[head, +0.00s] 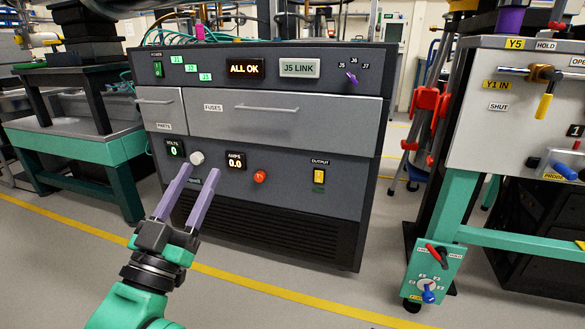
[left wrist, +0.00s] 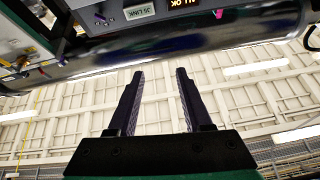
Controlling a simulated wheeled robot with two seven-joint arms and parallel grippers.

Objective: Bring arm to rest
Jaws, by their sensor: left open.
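My left gripper (head: 201,172) reaches up from the bottom of the head view on its green arm. Its two purple fingers are spread apart with nothing between them. In the head view the fingertips overlap the lower panel of the dark control cabinet (head: 330,149), just below its white round knob (head: 197,158). I cannot tell the distance to the panel. In the left wrist view the open fingers (left wrist: 158,75) stand against the pale ceiling (left wrist: 235,105), and the labelled panel (left wrist: 140,12) shows at the top edge. My right gripper is not in view.
The cabinet has a closed wide drawer (head: 285,118), a red button (head: 260,176) and a yellow output switch (head: 319,176). A green-framed bench (head: 75,152) stands left. A green stand with a valve panel (head: 510,110) stands right. The floor in front, with a yellow line (head: 290,293), is clear.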

